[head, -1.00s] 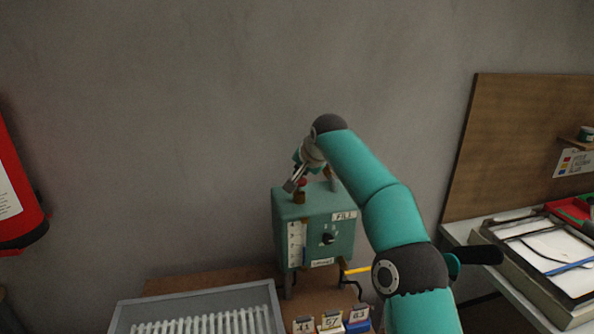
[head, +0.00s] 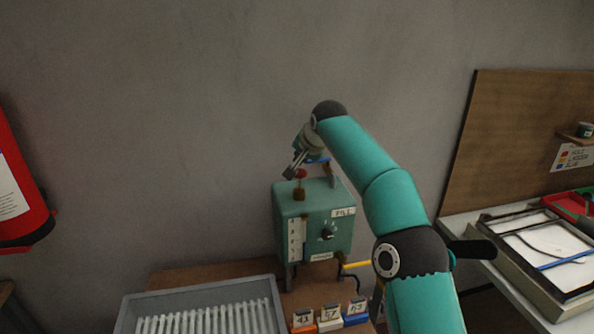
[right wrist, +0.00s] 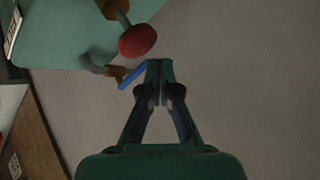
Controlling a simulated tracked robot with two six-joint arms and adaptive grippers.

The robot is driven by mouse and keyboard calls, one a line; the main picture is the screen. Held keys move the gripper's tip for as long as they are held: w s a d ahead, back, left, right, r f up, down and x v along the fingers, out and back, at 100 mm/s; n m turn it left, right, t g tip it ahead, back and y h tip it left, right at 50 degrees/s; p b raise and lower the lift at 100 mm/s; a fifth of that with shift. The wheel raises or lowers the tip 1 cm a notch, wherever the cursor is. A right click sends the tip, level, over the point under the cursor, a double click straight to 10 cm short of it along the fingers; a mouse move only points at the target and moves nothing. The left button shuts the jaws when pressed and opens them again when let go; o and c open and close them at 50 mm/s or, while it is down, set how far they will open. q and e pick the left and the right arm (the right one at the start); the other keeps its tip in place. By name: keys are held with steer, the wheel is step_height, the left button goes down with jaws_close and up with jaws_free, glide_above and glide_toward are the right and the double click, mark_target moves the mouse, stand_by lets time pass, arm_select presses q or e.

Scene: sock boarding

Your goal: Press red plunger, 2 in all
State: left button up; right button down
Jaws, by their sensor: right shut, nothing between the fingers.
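The teal box (head: 310,215) labelled FILL stands against the wall, with a dial and a gauge strip on its front. Its red plunger (head: 300,173) stands up on a stem above a brass collar (head: 299,195). The red knob also shows in the right wrist view (right wrist: 137,41), with the stem behind it. My right gripper (head: 288,175) is above the box by the plunger. In the right wrist view its fingertips (right wrist: 160,68) are together and empty, beside the knob and apart from it in the picture. My left gripper is not in view.
A curved pipe with a brass end and a blue piece (right wrist: 133,76) is close to my right fingertips. A grey tray (head: 205,290) of white rods and several numbered small boxes (head: 330,323) are in front. A red extinguisher (head: 18,190) hangs at left.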

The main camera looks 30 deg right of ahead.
mark_target(300, 171)
step_height(300, 171, up, 3)
steer(key=shift+p, duration=1.2)
steer(key=shift+r+b, duration=0.1)
steer(key=shift+b, duration=0.2)
steer(key=shift+a+r, duration=0.1)
steer(key=shift+r, duration=0.45)
steer(key=shift+s+r, duration=0.15)
steer(key=shift+r, duration=0.1)
steer(key=shift+f, duration=0.1)
